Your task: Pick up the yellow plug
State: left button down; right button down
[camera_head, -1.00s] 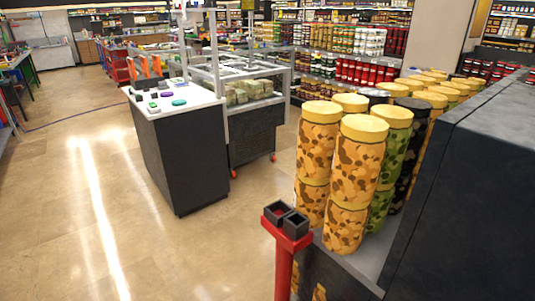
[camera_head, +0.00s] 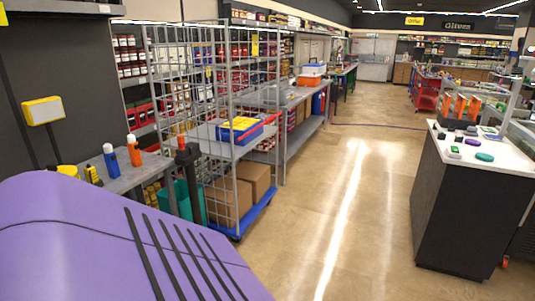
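I cannot make out a yellow plug for certain. A small yellow-topped thing (camera_head: 67,170) shows just behind the purple shape at the left, mostly hidden. Beside it on the grey table (camera_head: 128,178) stands a small yellow-and-black item (camera_head: 92,175), too small to identify. Neither of my grippers is in view.
A large purple body (camera_head: 120,245) with black strips fills the lower left foreground. A wire cage trolley (camera_head: 232,140) holding boxes stands beyond the table. A dark counter with a white top (camera_head: 470,150) is at the right. The floor between (camera_head: 345,210) is open.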

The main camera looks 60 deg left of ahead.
aim_at(95, 176)
jog(key=u, duration=3.3)
jog(key=i+z, duration=0.15)
jog(key=z, duration=0.25)
jog(key=i+z, duration=0.1)
jog(key=z, duration=0.3)
jog(key=i+j+z, duration=0.45)
jog(key=i+j, duration=0.45)
